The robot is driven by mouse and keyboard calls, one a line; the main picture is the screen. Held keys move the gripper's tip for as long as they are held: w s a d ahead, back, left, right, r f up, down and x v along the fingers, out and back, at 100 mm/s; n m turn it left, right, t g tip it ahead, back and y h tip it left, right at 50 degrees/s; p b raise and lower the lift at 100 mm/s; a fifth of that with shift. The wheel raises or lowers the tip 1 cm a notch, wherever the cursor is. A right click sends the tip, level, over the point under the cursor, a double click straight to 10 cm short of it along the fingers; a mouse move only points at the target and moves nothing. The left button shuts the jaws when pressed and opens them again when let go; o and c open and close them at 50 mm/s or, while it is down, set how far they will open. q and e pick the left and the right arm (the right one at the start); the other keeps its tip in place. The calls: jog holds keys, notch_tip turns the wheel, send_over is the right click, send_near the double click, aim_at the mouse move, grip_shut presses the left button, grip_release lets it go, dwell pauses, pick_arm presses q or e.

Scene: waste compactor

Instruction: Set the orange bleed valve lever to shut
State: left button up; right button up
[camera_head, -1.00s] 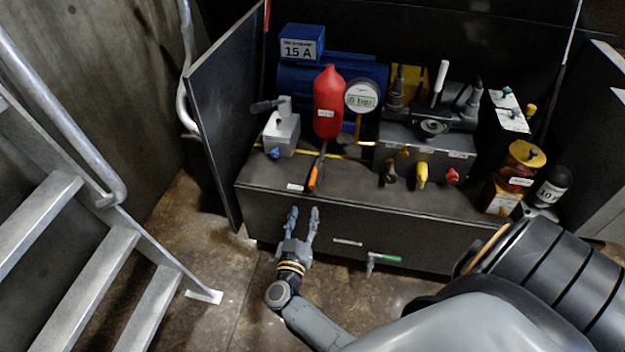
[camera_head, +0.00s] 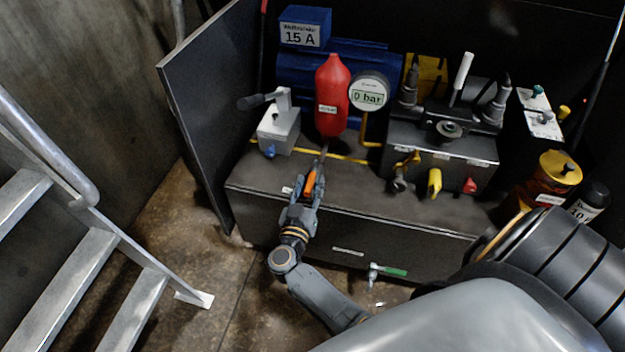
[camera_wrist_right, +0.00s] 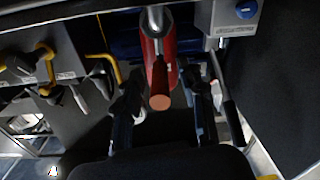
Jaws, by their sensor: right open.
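The orange bleed valve lever (camera_head: 311,182) hangs below the red bottle (camera_head: 332,95) on the dark cabinet, its handle pointing toward me. My right gripper (camera_head: 309,182) is open, with its fingers on either side of the lever handle. In the right wrist view, the handle's round orange end (camera_wrist_right: 160,102) shows between the two open fingers (camera_wrist_right: 165,105), with gaps on both sides. The valve body behind the handle is hidden. My left gripper is not in view.
A gauge (camera_head: 368,94) reading 0 bar stands right of the bottle. A grey hand-pump block (camera_head: 279,130) is close on the left. Yellow (camera_head: 434,184) and red (camera_head: 470,186) knobs sit to the right. A green-handled valve (camera_head: 390,271) is on the cabinet front. Metal stairs (camera_head: 75,270) are at left.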

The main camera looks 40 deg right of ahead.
jog(key=shift+r, duration=0.1)
grip_shut()
dwell(0.4)
